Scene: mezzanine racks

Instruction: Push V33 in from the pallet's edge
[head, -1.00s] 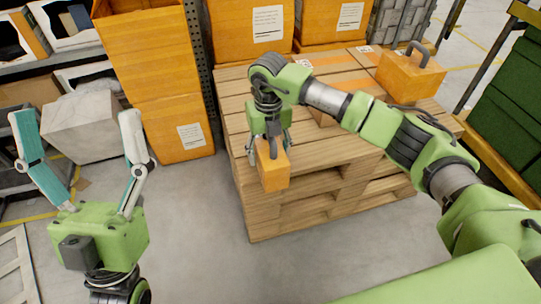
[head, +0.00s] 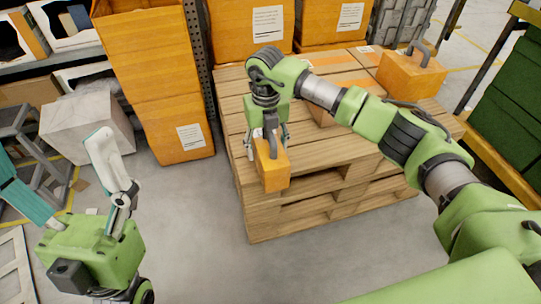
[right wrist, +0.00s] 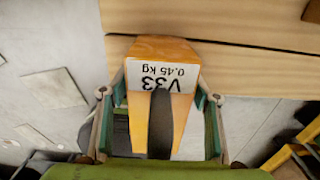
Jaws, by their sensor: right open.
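V33 is an orange block (head: 272,173) with a dark handle, at the pallet's near left corner, jutting past the edge. In the right wrist view its white label reads V33, 0.45 kg, on the orange block (right wrist: 150,50). The wooden pallet (head: 325,152) also shows in the right wrist view (right wrist: 250,62). My right gripper (head: 267,150) is open and points down, its fingers on either side of V33; in the right wrist view (right wrist: 160,97) small gaps seem to show beside it. My left gripper (head: 52,152) is open and empty, far left of the pallet.
A second orange handled block (head: 410,76) stands at the pallet's back right; another (head: 322,115) is partly hidden behind my right arm. Tall orange bins (head: 172,118) stand behind and left. A white box (head: 85,125) is at left. Clear floor lies before the pallet.

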